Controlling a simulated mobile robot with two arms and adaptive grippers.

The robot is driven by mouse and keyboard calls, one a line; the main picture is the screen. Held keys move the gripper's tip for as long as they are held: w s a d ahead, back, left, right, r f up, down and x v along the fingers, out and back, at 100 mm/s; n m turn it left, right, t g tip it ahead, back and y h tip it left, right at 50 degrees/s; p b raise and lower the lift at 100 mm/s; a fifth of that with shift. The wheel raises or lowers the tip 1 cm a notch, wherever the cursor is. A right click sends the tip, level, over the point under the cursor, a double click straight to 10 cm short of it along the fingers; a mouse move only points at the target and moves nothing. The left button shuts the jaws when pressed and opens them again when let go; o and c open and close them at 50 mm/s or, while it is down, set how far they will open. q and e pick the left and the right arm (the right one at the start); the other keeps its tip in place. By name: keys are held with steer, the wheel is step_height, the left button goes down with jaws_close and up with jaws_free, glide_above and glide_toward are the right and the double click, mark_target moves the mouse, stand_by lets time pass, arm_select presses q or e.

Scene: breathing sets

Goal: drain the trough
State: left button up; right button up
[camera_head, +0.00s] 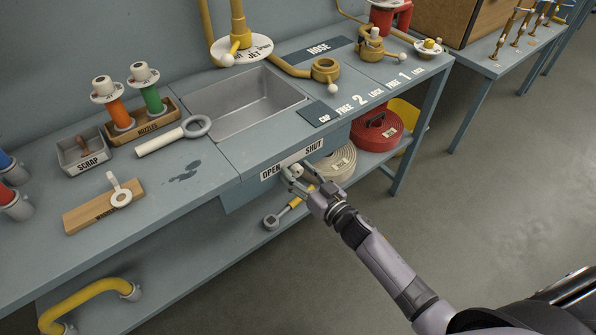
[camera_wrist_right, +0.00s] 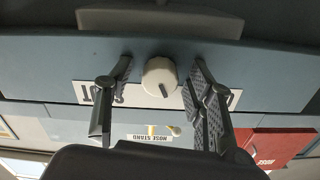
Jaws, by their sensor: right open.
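The trough (camera_head: 232,118) is a grey rectangular basin set into the bench; I cannot tell whether it holds water. A white knob (camera_wrist_right: 160,78) with a dark pointer line sits on the bench's front panel below it, over a label reading OPEN at left (camera_head: 271,172) and SHUT at right (camera_head: 314,147) in the head view. In the wrist view the pointer line points down the picture. My right gripper (camera_head: 301,178) is open at the knob, one finger on each side with gaps visible in the wrist view. The knob is partly hidden in the head view. My left gripper is out of view.
A grey ring-ended tool (camera_head: 175,136) lies left of the trough. Brass fittings (camera_head: 326,72) stand behind and right of it. The floor at right is clear.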

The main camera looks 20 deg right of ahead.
steer(key=shift+w+a, duration=0.1)
steer(key=shift+w, duration=0.1)
steer(key=c, duration=1.2)
steer(key=shift+o, duration=0.2)
steer(key=shift+n, duration=0.4)
steer(key=n, duration=0.5)
steer(key=shift+n, duration=0.3)
steer(key=n, duration=0.3)
steer(key=shift+b, duration=0.3)
steer(key=shift+n, duration=1.9)
steer(key=shift+b, duration=0.3)
